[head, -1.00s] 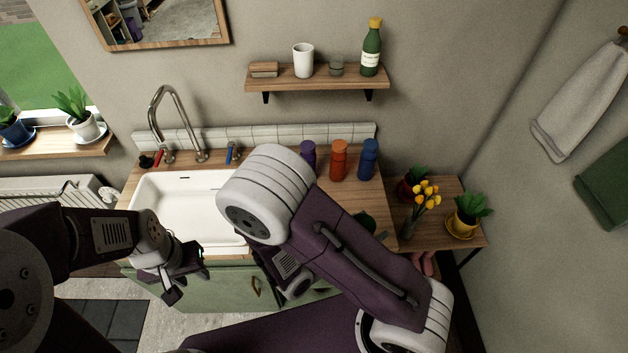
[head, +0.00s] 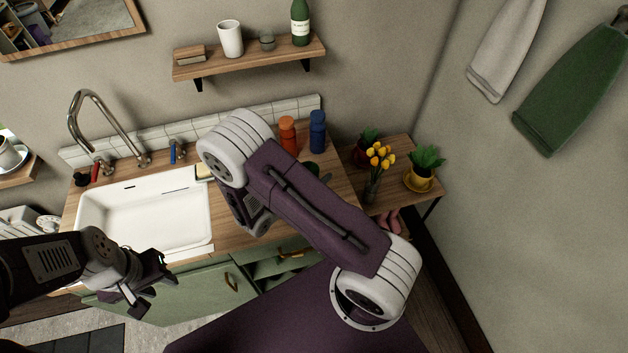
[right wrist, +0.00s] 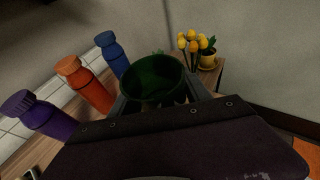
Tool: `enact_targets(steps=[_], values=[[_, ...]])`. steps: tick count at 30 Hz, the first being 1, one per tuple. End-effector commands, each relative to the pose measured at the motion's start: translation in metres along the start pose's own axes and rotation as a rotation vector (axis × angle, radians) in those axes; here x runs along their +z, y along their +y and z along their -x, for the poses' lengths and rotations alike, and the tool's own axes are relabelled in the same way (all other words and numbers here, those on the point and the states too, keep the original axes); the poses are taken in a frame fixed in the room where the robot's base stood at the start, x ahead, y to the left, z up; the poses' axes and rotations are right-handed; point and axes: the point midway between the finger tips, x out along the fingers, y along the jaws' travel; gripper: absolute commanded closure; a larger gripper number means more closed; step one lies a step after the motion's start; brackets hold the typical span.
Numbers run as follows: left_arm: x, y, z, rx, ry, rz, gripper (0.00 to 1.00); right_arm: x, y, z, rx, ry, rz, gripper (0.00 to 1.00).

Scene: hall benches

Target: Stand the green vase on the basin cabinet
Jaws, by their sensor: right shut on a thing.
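The green vase (right wrist: 155,78) is in the right wrist view, its open mouth facing the camera. My right gripper (right wrist: 158,98) is shut on it, a finger on each side. In the head view my right arm hides most of that gripper; only a dark green bit of the vase (head: 313,168) shows past the arm. The basin cabinet (head: 185,292) has green fronts and a wooden top with a white sink. The vase is over or near the top's right part; I cannot tell whether it touches. My left gripper (head: 152,284) is open and empty before the cabinet front.
An orange bottle (head: 288,135) and a blue bottle (head: 318,132) stand at the back of the top; a purple bottle (right wrist: 42,115) shows in the wrist view. A side table (head: 393,203) at right holds yellow tulips (head: 380,157) and potted plants. A shelf (head: 250,60) hangs above.

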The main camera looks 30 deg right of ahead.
Motion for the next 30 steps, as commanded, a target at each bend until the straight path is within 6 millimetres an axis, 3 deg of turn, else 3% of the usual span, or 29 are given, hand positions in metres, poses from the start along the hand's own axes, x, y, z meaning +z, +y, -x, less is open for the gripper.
enact_targets(steps=[4,10,22,23,24,25,30], values=[[0.000,0.000,0.001,0.000,0.000,0.000,0.64,-0.006,0.000,-0.002,0.000,-0.001,0.003,1.00],[0.000,0.000,0.004,0.000,0.000,0.000,0.64,-0.034,0.000,-0.013,-0.001,-0.001,0.003,1.00],[0.000,0.000,-0.001,0.000,0.000,0.000,0.64,-0.042,0.000,-0.015,0.000,-0.001,0.000,1.00],[0.000,0.000,-0.001,0.000,0.000,0.000,0.64,-0.042,0.000,-0.015,0.000,0.000,0.000,0.42],[0.000,0.000,0.001,0.000,0.000,0.000,0.64,-0.041,0.000,-0.015,0.000,0.000,0.000,0.30],[0.000,0.000,0.001,0.000,0.000,0.000,0.64,-0.041,0.000,-0.015,0.000,0.000,0.000,0.23],[0.000,0.000,0.001,0.000,0.000,0.000,0.64,-0.041,0.000,-0.015,0.000,0.000,0.000,0.23]])
